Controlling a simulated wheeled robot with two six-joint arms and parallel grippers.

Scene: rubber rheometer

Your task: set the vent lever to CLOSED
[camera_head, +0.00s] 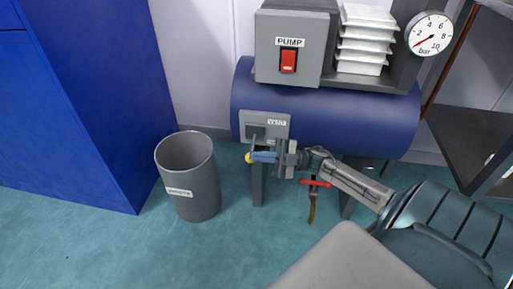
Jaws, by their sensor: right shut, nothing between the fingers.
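The vent plate (277,134) is a grey panel labelled VENT on the front left of the blue tank (330,122). A yellow knob (249,158), seemingly the vent lever's end, shows just below the plate at its left. My left gripper is out of view.
A grey pump box (292,50) with a red switch (288,60) sits on the tank. A gauge (430,33) marked bar is at upper right. A red-handled valve (314,184) hangs below the tank. A grey bin (190,180) stands left, beside a blue cabinet (85,100).

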